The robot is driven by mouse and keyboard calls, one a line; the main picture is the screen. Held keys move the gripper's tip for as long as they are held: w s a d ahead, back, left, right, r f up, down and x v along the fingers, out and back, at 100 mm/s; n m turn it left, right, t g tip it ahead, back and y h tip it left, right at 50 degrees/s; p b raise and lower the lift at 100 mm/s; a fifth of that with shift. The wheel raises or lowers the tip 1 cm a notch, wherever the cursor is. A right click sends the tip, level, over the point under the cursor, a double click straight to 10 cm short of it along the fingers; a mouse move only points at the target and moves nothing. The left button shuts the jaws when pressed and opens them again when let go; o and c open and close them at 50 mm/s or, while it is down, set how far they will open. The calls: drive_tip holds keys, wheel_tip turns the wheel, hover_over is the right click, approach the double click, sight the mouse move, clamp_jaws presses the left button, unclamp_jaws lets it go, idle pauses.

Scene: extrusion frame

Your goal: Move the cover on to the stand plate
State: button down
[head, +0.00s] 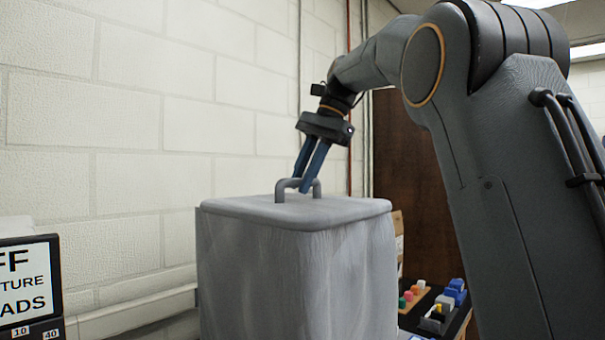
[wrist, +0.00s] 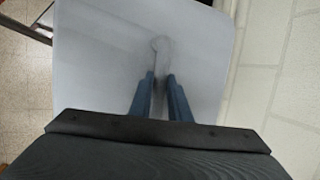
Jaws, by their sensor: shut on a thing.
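The cover (head: 298,265) is a large grey box shape with rounded edges and a small arched handle (head: 281,191) on its flat top. It looks upright in the head view, and its lower edge is out of view. My gripper (head: 304,183) comes down from above with its blue fingers shut on the handle. In the wrist view, the fingers of my gripper (wrist: 161,78) close on the handle, above the pale top of the cover (wrist: 100,60). I cannot make out the stand plate in either view, nor what is under the cover.
A black-framed sign (head: 28,280) stands at the lower left. A dark surface with several coloured blocks (head: 450,295) lies to the right behind the cover. A white block wall (head: 130,120) runs behind the cover, with a dark brown panel (head: 405,180) at the right.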

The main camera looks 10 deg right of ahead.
drive_tip(key=shift+f, duration=0.1)
idle(0.3)
drive_tip(key=c, duration=1.6)
unclamp_jaws()
drive_tip(key=shift+v, duration=3.9)
